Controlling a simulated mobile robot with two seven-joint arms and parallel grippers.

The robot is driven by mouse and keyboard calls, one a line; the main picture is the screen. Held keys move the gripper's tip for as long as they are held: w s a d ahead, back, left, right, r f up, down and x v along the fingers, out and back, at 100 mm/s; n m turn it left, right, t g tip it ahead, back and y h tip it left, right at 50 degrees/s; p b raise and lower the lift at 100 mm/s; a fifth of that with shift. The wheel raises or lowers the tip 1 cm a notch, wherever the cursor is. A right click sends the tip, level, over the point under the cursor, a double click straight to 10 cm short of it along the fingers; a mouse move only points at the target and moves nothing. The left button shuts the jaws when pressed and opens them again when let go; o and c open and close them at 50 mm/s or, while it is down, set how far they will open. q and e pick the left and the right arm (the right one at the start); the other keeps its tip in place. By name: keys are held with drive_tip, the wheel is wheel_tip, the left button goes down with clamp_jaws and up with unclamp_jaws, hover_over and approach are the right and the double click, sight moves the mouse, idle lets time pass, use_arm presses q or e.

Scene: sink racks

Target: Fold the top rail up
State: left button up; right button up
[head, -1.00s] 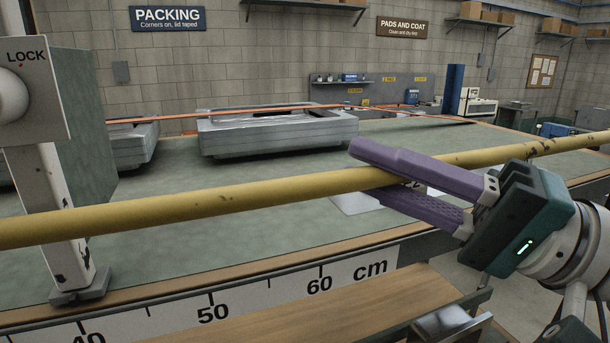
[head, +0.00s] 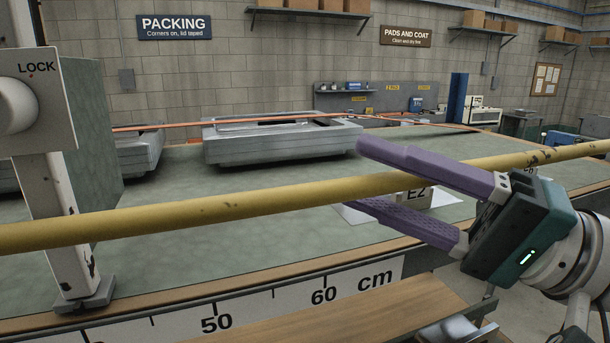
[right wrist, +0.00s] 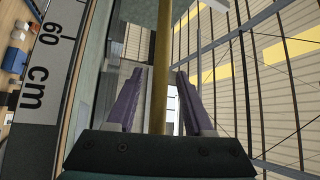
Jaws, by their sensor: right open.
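The yellow top rail (head: 250,204) runs across the head view, from the left edge up to the right edge, above the green worktop. Its paint is chipped near the right end. My right gripper (head: 362,176) is open, with one purple finger above the rail and the other below it. In the right wrist view the rail (right wrist: 161,60) passes between the two spread fingers (right wrist: 157,80), with a gap on each side. A white post with a LOCK plate and round knob (head: 17,105) stands at the left. My left gripper is not in view.
The green worktop (head: 280,185) has a wooden front edge with a cm scale (head: 345,285). Grey stacked trays (head: 280,140) sit behind the rail. A block marked E2 (head: 418,198) lies on the worktop behind my right gripper. A wooden board (head: 370,318) is in front, below.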

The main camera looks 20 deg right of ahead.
drive_tip(key=shift+s+d+f, duration=0.15)
drive_tip(key=shift+d+f, duration=0.05)
drive_tip(key=shift+d, duration=0.05)
drive_tip(key=b+v, duration=0.5)
drive_tip(key=v, duration=0.4)
drive_tip(key=shift+s+d+r, duration=0.1)
